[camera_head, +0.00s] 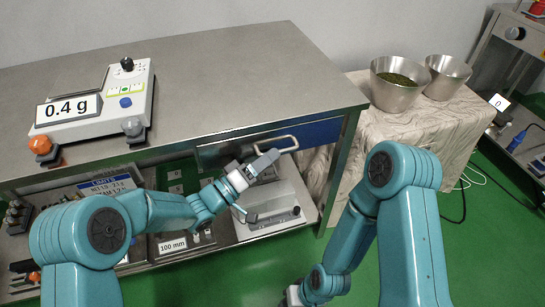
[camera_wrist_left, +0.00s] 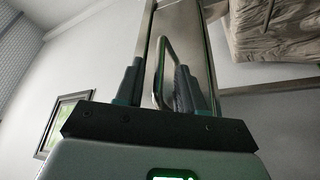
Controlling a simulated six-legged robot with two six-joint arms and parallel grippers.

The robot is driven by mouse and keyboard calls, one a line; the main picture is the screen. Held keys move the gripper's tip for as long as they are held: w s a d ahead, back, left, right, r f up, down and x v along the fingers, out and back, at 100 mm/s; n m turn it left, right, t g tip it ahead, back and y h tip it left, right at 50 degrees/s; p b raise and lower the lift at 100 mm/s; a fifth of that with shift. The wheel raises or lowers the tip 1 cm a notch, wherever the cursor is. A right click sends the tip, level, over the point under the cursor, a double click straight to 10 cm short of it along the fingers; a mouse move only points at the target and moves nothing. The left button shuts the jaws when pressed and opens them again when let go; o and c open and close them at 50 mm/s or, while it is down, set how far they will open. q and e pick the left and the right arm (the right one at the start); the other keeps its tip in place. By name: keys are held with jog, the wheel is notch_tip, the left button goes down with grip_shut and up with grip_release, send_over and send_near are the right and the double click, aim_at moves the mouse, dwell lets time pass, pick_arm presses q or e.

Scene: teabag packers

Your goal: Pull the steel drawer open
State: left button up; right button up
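The steel drawer (camera_head: 226,153) is under the right end of the steel table, its front flush with the table frame, so it looks closed. Its bar handle (camera_head: 276,145) sticks out from the front; the handle also shows as a loop in the left wrist view (camera_wrist_left: 167,62). My left gripper (camera_head: 268,161) is at the handle. In the left wrist view its two fingers (camera_wrist_left: 157,88) stand apart on either side of the handle; I see no firm contact. My right gripper (camera_head: 292,296) is low at the bottom edge, mostly hidden by my arm.
A scale (camera_head: 100,105) reading 0.4 g stands on the steel table (camera_head: 215,70). A lower shelf holds a grey device (camera_head: 280,205) and labelled trays. On the right, two metal bowls (camera_head: 397,95) stand on a cloth-covered table (camera_head: 375,130). Green floor (camera_head: 480,250) is open in front.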

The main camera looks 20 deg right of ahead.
pick_arm(q)
jog(key=shift+x, duration=0.9)
grip_shut()
jog(key=shift+s, duration=0.1)
